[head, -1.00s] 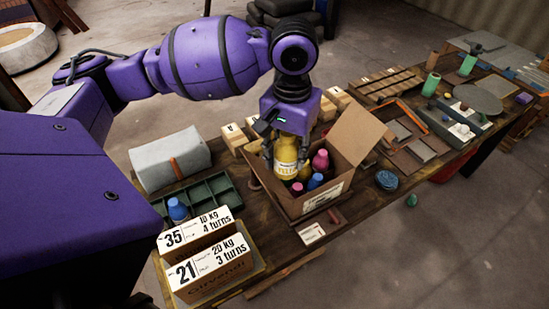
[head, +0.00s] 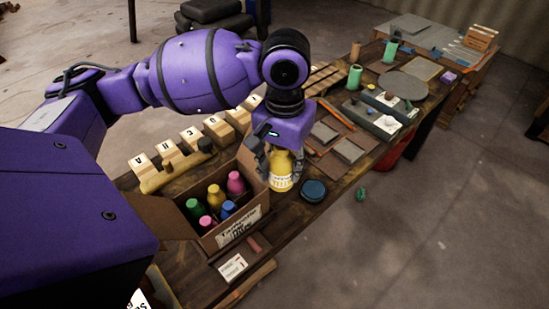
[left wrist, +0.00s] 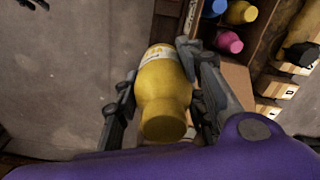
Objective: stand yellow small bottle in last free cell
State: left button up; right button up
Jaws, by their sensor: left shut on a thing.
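My left gripper (head: 281,178) is shut on a yellow bottle (head: 281,173) with a pale label. The bottle hangs just right of the cardboard box (head: 238,232); in the left wrist view the yellow bottle (left wrist: 163,95) is between both fingers, apart from the box. Inside the box stand a green bottle (head: 193,208), another yellow bottle (head: 215,196), two pink bottles (head: 236,183) and a blue bottle (head: 227,209). The blue (left wrist: 215,7), yellow (left wrist: 241,12) and pink (left wrist: 229,42) ones show in the left wrist view. Dividers and any free cell are hard to make out. My right gripper is out of view.
A dark blue round object (head: 313,190) lies on the table close to the held bottle. Wooden lettered blocks (head: 190,138) line the back edge. A label card (head: 232,267) lies in front of the box. Trays (head: 348,150) and green cylinders (head: 355,77) stand farther right.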

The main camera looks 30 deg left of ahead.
pick_arm(q)
jog(key=s+f+m+p, duration=0.3)
jog(key=s+f+m, duration=0.4)
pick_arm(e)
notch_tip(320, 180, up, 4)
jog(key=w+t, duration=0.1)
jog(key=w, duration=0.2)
pick_arm(q)
jog(key=w+a+m+b, duration=0.3)
jog(key=w+a+m, duration=0.3)
jog(key=w+a, duration=0.2)
jog(key=a, duration=0.2)
jog(key=shift+w+a+f, duration=0.15)
jog(key=shift+w+a, duration=0.1)
jog(key=shift+a, duration=0.05)
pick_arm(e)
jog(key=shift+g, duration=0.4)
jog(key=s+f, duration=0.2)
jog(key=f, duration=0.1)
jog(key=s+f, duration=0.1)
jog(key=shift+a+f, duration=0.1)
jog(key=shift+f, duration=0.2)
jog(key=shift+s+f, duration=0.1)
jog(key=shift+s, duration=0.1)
